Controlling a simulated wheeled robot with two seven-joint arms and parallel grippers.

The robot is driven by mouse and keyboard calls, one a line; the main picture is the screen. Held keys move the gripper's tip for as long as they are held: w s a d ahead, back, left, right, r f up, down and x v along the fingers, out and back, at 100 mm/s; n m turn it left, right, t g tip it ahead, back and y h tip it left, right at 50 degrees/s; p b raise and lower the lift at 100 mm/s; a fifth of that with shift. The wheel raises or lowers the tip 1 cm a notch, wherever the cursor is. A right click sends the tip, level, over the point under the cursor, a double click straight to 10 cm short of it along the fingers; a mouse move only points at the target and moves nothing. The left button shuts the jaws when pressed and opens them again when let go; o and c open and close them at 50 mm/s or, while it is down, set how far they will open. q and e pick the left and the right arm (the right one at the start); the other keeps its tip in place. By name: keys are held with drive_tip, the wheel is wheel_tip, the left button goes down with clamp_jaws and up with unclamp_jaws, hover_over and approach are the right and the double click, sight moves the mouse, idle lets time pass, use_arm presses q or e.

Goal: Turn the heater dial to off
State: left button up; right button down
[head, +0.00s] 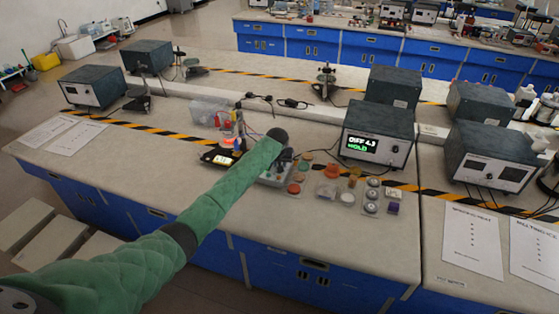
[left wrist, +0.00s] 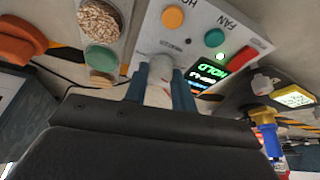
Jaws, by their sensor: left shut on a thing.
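A pale control panel (left wrist: 208,20) fills the upper part of the left wrist view, with an orange button (left wrist: 173,17), a teal button (left wrist: 214,38), a lit green lamp and a red switch (left wrist: 245,55). "FAN" and part of another label show upside down. My left gripper (left wrist: 161,82) is shut on a whitish dial (left wrist: 159,88) with reddish marks, between two blue fingers. Which setting the dial points at is hidden. In the head view my green-sleeved left arm reaches the small control box (head: 270,181), and my left gripper (head: 284,153) partly covers it. My right gripper is not in view.
A display box (head: 378,137) reading "HOLD" stands right of the gripper. Small dishes (head: 296,188) and pots sit close on the right. A yellow-lit scale (head: 221,160) and an orange-glowing item (head: 233,143) are close on the left. The front bench strip is clear.

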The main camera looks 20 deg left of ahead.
use_arm(q)
drive_tip(key=shift+w+d+r+n+y+p, duration=0.1)
drive_tip(key=shift+n+y+p, duration=0.15)
drive_tip(key=shift+n, duration=0.35)
drive_tip(key=shift+r+n+y+p, duration=0.1)
drive_tip(key=shift+n+y, duration=0.15)
drive_tip(key=shift+n, duration=0.35)
drive_tip(key=shift+n+y, duration=0.3)
drive_tip(key=shift+n, duration=0.6)
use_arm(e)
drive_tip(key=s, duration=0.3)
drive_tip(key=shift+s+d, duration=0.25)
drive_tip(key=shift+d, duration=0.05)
use_arm(q)
drive_tip(key=shift+n, duration=0.3)
drive_tip(key=o, duration=1)
drive_tip(key=shift+f+g, duration=0.15)
drive_tip(key=shift+g, duration=0.15)
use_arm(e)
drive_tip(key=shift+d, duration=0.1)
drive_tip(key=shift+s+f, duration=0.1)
